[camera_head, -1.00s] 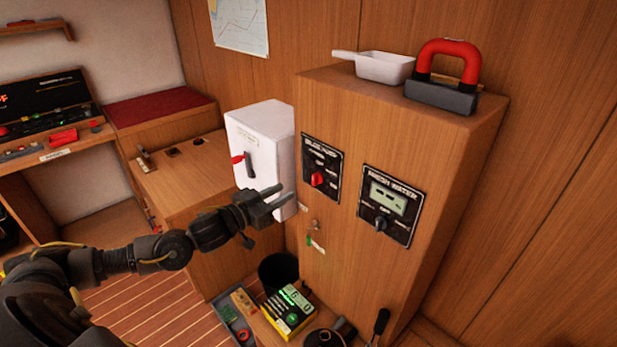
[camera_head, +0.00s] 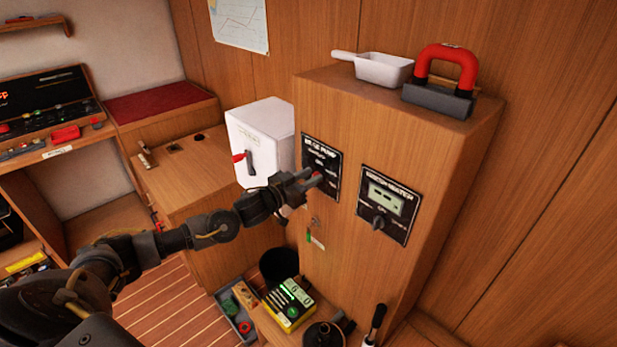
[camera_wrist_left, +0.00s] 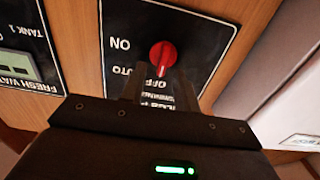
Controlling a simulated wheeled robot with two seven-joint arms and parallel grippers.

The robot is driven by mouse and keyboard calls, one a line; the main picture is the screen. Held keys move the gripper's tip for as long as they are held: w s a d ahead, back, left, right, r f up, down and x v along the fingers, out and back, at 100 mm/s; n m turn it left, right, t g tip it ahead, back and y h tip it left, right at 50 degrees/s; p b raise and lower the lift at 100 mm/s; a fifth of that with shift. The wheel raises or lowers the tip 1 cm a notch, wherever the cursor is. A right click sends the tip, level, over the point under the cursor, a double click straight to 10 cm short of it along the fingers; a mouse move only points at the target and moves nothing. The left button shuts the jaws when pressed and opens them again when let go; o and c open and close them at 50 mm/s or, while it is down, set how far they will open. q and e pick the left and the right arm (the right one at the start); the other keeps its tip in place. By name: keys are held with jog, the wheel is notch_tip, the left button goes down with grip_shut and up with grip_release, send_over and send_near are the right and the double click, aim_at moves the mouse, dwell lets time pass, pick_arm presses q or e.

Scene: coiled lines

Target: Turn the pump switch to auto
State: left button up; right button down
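The pump switch is a red knob on the black bilge pump panel (camera_head: 322,155), on the front of the wooden cabinet. In the left wrist view the knob (camera_wrist_left: 163,54) shows between and just beyond my fingertips, its narrow end toward the OFF label. ON and AUTO labels show left of it there. My left gripper (camera_head: 312,179) is at the panel, fingers apart, in front of the knob and partly hiding it in the head view. It also shows in the left wrist view (camera_wrist_left: 160,76). Whether a finger touches the knob I cannot tell. My right gripper is not in view.
A fresh water panel (camera_head: 389,206) with a dark knob is right of the pump panel. A white box (camera_head: 262,140) with a red-handled lever stands close on the left. Keys (camera_head: 314,232) hang below. A white scoop (camera_head: 384,70) and red-handled tool (camera_head: 440,85) lie on top.

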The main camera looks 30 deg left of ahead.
pick_arm(q)
grip_shut()
jog(key=shift+m, duration=0.3)
jog(key=shift+s+d+f+m+b, duration=0.15)
jog(key=shift+m+b, duration=0.25)
jog(key=shift+m, duration=0.95)
jog(key=shift+d+f+m+b, duration=0.1)
jog(key=shift+d+m+b, duration=0.25)
jog(key=shift+m, duration=0.95)
jog(key=shift+s+d+f+m+b, duration=0.1)
jog(key=shift+m+b, duration=0.35)
jog(key=shift+m, duration=0.9)
grip_release()
